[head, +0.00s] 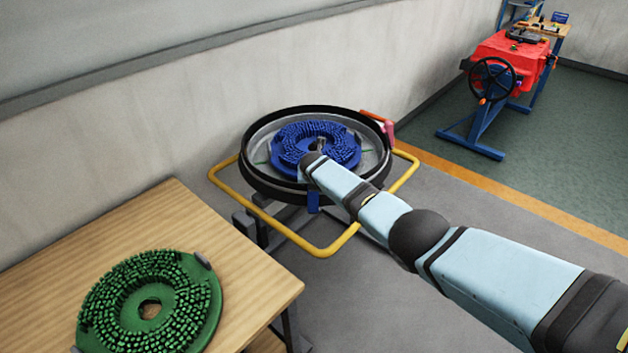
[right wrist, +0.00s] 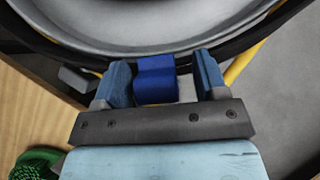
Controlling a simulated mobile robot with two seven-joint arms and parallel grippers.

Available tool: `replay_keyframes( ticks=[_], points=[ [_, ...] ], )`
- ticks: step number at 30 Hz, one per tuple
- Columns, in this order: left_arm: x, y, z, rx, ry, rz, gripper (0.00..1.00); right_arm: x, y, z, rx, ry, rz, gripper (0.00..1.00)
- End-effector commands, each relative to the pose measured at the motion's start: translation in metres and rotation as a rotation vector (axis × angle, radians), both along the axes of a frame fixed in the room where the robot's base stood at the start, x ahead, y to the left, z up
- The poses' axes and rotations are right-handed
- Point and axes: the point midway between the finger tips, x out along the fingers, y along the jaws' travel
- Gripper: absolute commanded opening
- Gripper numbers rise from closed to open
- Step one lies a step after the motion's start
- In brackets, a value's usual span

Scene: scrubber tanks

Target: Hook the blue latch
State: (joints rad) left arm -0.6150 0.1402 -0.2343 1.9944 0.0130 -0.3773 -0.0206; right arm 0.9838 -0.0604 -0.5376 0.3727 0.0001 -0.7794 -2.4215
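The blue latch (right wrist: 156,80) hangs at the near rim of the round black-rimmed tank (head: 257,183). In the head view the latch (head: 313,202) shows just below my right arm's end. My right gripper (right wrist: 164,74) is open, with one blue finger on each side of the latch. The left finger is very close to the latch, and a gap shows at the right finger. Whether a finger touches it I cannot tell. A blue brush disc (head: 284,150) lies inside the tank. My left gripper is not in view.
A yellow tubular rail (head: 325,251) surrounds the tank. An orange lever (head: 371,115) and a pink one (head: 389,132) sit at its far right rim. A wooden table (head: 232,268) with a green brush disc (head: 205,305) stands at left. Open floor lies right.

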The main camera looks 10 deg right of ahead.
Motion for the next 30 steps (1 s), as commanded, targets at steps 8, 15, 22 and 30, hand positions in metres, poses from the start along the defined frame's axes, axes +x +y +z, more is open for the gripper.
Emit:
replay_keyframes(
  ticks=[8, 15, 22, 30],
  points=[
    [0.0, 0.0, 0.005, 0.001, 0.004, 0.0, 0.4, -0.004, 0.002, 0.006, 0.001, 0.002, 0.001, 0.66],
    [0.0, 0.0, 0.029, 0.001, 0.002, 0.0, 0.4, -0.021, 0.006, 0.029, 0.001, 0.002, 0.003, 0.66],
    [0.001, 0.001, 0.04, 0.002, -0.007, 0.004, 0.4, -0.041, 0.01, 0.058, 0.002, 0.0, 0.001, 0.66],
    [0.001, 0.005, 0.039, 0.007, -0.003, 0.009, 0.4, -0.066, 0.016, 0.092, 0.001, 0.0, 0.002, 0.66]
  ],
)
